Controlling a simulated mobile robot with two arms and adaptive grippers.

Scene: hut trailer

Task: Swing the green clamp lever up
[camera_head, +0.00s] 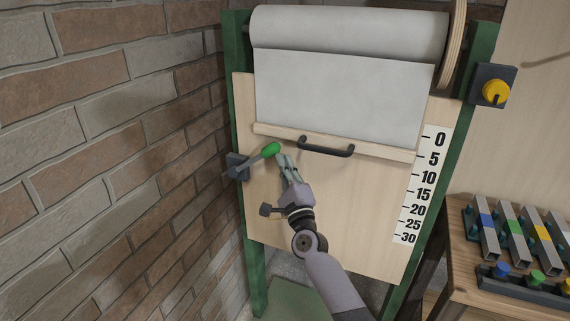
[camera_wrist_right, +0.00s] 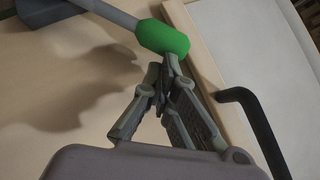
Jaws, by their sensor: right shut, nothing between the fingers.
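The clamp lever has a grey arm and a green knob (camera_head: 270,150). It runs from a dark bracket (camera_head: 237,167) on the left edge of the board up and to the right. My right gripper (camera_head: 284,160) is shut with nothing in it. Its fingertips are close by the knob, on its lower right side. In the right wrist view the green knob (camera_wrist_right: 163,38) is just beyond the fingertips (camera_wrist_right: 162,68). I cannot tell whether they touch. My left gripper does not show.
A wooden bar with a black handle (camera_head: 326,148) lies just right of the gripper, below the white sheet (camera_head: 340,95). A brick wall (camera_head: 100,150) closes the left side.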

